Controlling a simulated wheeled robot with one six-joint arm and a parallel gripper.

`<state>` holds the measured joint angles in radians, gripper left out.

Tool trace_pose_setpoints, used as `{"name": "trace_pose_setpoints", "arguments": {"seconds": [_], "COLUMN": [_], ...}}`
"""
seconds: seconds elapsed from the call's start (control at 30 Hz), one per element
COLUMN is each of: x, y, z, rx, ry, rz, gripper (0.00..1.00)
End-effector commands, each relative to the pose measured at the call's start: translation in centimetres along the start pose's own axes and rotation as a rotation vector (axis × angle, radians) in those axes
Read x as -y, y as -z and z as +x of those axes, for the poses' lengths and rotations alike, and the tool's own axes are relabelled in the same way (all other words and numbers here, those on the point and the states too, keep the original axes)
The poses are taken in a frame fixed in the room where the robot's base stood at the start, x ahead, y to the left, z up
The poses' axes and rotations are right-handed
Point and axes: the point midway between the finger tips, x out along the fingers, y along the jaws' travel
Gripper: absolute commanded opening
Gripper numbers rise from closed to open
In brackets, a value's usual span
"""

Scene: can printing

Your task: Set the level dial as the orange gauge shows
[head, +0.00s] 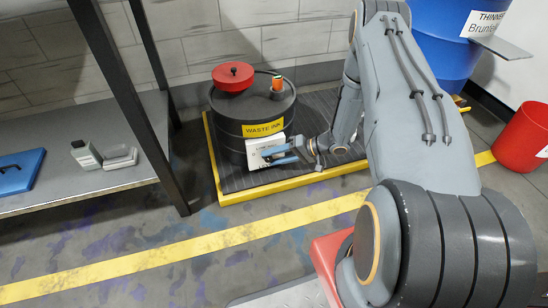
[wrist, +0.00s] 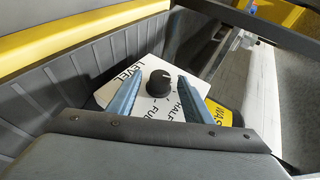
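The dark waste ink drum (head: 226,125) stands on a grated platform with a yellow edge. The small orange gauge (head: 278,84) sits upright on its top at the right; its reading is too small to tell. The white dial panel (head: 256,146) is low on the drum's front. The wrist view shows the panel (wrist: 148,105) with the words LEVEL, HALF and FULL, partly covered by my fingers. Its round black dial (wrist: 159,83) stands between my open gripper's blue fingers (wrist: 161,77), with gaps on both sides. My gripper (head: 276,156) is at the panel in the head view.
A red cap (head: 233,77) sits on the drum's top. A blue drum (head: 437,50) and a red bucket (head: 524,134) are at the right. The floor in front of the platform is clear.

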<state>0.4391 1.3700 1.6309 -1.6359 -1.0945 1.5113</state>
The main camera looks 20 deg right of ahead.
Motion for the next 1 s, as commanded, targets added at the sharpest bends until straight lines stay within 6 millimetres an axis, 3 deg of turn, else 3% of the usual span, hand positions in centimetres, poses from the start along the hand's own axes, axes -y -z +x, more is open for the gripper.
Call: {"name": "trace_pose_setpoints", "arguments": {"seconds": [0.23, 0.63, 1.0], "x": [0.1, 0.1, 0.0], "y": [0.0, 0.0, 0.0], "z": [-1.0, -7.0, -7.8], "rx": [-0.002, -0.001, 0.0], "ry": [0.0, 0.0, 0.0], "rz": [0.001, 0.0, 0.0], "gripper": [0.46, 0.46, 0.46]}}
